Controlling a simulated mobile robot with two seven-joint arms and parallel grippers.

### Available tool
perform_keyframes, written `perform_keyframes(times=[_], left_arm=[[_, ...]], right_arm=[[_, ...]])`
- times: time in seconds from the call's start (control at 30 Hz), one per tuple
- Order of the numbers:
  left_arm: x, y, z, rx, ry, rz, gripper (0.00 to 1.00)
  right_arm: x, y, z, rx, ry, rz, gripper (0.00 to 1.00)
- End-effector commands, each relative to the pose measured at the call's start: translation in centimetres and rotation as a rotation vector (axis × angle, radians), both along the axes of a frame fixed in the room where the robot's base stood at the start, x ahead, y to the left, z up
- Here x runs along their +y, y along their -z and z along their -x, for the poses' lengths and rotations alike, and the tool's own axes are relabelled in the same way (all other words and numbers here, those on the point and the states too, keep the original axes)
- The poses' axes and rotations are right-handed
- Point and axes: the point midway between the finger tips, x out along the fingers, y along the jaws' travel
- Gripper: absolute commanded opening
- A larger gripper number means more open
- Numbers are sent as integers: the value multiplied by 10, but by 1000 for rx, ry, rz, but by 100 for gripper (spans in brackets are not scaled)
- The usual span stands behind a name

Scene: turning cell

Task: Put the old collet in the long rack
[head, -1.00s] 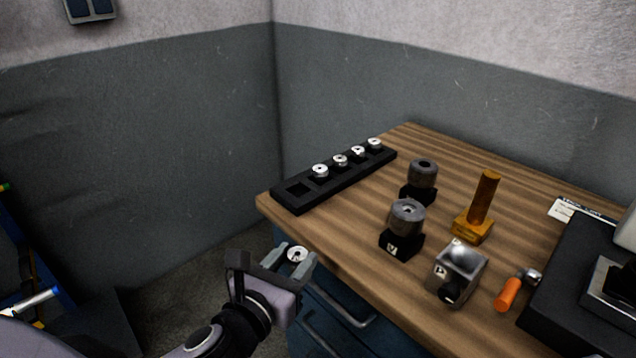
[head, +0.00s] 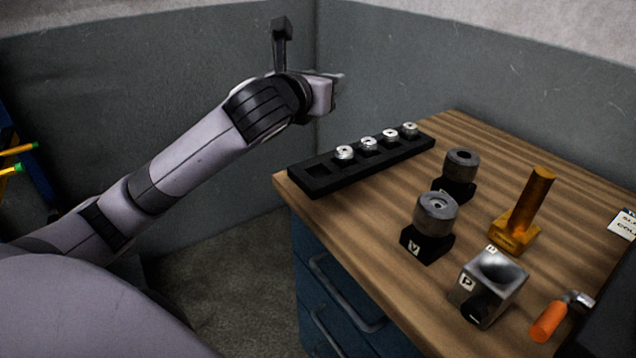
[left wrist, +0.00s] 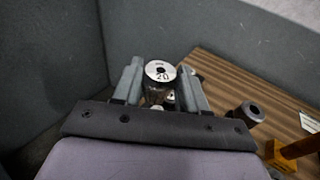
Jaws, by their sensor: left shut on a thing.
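In the head view my left gripper (head: 336,82) is raised above and behind the left end of the long rack, and the collet is hidden there. The long black rack (head: 312,184) lies along the table's back left edge. Several silver collets sit in it, and its leftmost slot is empty. My right gripper is not in view.
On the wooden table (head: 375,215) stand a round grey part on a block marked V (head: 436,212), another behind it (head: 460,165), a brass-coloured post (head: 525,205), a metal block marked P (head: 492,285) and an orange-handled tool (head: 548,320). Blue drawers (head: 318,275) are below.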

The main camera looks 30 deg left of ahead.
Motion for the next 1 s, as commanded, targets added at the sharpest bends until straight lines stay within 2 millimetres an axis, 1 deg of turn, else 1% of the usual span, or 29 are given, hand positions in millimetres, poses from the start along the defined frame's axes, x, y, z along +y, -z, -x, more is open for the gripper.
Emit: perform_keyframes(times=[0.03, 0.13, 0.23, 0.3, 0.37, 0.57, 0.7, 0.8, 0.9, 1.0], left_arm=[[6, -10, -1, -5, -10, 1, 0], [13, -22, -1, -3, -20, 6, 0], [16, -26, -1, 0, -26, 9, 0], [16, -20, -1, 4, -26, 10, 0], [16, -10, -1, 7, -25, 11, 0], [16, 38, 0, 8, -24, 12, 0], [16, 73, -1, 9, -24, 13, 0], [16, 97, 0, 7, -25, 12, 0], [16, 115, 0, 5, -25, 12, 0], [16, 125, -1, 2, -25, 12, 0]], right_arm=[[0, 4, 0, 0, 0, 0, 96], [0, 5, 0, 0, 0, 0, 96], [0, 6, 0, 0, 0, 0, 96], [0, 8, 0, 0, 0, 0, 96], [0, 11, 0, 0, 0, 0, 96], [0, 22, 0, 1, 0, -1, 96], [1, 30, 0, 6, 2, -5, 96], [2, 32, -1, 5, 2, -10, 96], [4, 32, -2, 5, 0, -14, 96], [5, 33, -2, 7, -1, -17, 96]])
